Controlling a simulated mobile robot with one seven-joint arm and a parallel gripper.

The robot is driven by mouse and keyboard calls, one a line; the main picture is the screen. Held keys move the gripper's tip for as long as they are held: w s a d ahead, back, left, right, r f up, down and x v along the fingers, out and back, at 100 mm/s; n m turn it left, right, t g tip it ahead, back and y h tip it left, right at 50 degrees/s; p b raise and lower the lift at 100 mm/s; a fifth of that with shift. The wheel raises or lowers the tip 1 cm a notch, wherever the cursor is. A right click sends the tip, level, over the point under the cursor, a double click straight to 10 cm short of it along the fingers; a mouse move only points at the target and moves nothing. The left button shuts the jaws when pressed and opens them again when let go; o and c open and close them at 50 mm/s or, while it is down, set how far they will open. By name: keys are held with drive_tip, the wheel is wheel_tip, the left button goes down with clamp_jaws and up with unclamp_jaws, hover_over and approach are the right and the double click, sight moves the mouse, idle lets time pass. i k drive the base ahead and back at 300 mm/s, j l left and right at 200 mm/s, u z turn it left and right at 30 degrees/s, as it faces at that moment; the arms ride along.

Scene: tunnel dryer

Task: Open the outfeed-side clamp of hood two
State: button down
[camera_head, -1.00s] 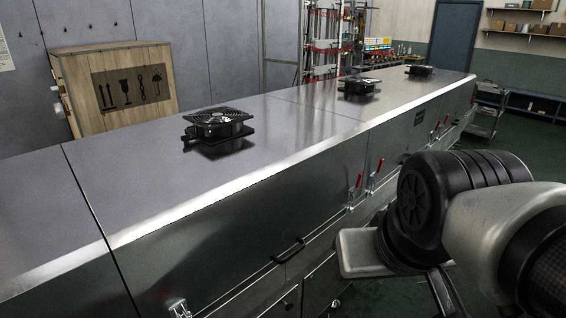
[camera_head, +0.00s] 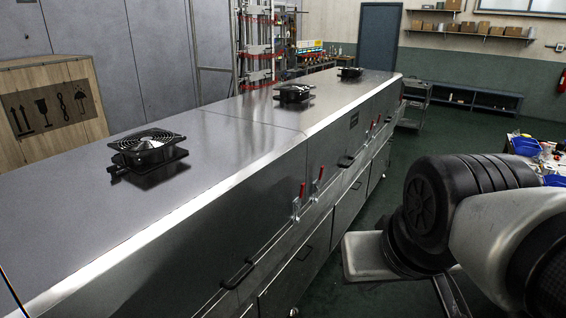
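The dryer's steel hoods (camera_head: 215,150) run from the near left to the back right. Two clamps with red upright handles show on the front face: a nearer one (camera_head: 297,200) and one just beyond it (camera_head: 318,180), on either side of a hood seam. Farther along, two more small red-handled clamps (camera_head: 372,128) and (camera_head: 380,118) show close together. I cannot tell from markings which hood is number two. My arm fills the right side. My gripper's fingertips are not visible.
Black fans (camera_head: 148,150) sit on the hoods. Black handles (camera_head: 238,274) stick out from the front. A wooden crate (camera_head: 50,108) stands at the left. A cluttered table (camera_head: 545,165) is at the right. Green floor (camera_head: 440,135) is clear along the dryer's front.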

sight(300, 199)
drive_tip(key=i+j+z, duration=0.1)
drive_tip(key=i+z, duration=0.15)
drive_tip(key=i, duration=0.2)
drive_tip(key=i+j+z, duration=0.25)
drive_tip(key=i, duration=0.15)
drive_tip(key=i+l, duration=0.05)
drive_tip(key=l, duration=0.05)
